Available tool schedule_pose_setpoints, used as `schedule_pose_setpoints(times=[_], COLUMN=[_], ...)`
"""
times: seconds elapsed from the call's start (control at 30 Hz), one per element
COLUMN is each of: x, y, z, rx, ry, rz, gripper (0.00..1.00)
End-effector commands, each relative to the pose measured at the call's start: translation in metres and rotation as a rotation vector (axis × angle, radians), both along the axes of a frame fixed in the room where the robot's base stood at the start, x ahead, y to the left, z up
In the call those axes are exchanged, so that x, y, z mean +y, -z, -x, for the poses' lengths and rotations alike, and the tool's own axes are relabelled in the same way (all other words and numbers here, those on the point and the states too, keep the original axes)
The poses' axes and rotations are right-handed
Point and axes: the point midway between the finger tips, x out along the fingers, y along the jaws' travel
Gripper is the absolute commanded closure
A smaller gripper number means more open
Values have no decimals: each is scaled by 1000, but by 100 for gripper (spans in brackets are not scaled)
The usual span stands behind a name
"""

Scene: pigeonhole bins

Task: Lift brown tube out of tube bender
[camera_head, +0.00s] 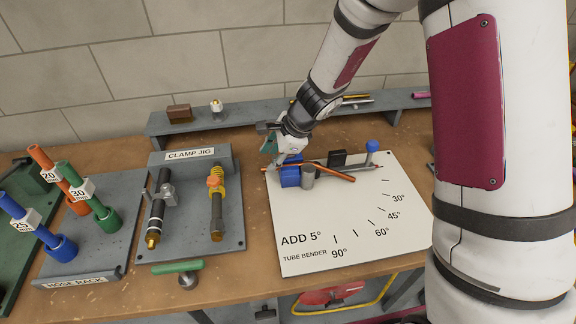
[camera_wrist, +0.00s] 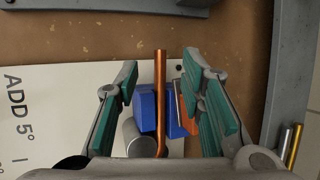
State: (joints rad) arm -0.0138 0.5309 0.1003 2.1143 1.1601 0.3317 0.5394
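The brown tube (camera_head: 337,176) is copper-coloured and lies in the tube bender (camera_head: 290,254), a white board with angle marks. In the wrist view the tube (camera_wrist: 160,85) runs upright in the picture, past a blue block (camera_wrist: 147,108) and a grey cylinder (camera_wrist: 136,136). My gripper (camera_head: 270,155) is over the left end of the bender. In the wrist view my gripper (camera_wrist: 160,68) is open, with one green-padded finger on each side of the tube and gaps between. Part of the tube is hidden by the bender parts and my gripper in the head view.
The clamp jig (camera_head: 190,185) and hose rack (camera_head: 95,235) are to the left. A raised grey shelf (camera_head: 235,115) with small parts runs behind.

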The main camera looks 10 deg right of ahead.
Motion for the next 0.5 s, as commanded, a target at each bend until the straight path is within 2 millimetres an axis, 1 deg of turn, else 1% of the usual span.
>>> schedule_pose_setpoints(times=[0.03, 0.1, 0.27, 0.37, 0.5], x=[3, 6, 9, 12, 20], y=[8, 15, 22, 30, 49], z=[-3, -5, -8, -10, -16], rx=[2, 1, 0, 1, 4], ry=[0, 0, -1, 0, 0], rz=[-1, 0, 0, 0, -1], gripper=[64, 64, 64, 64, 64])
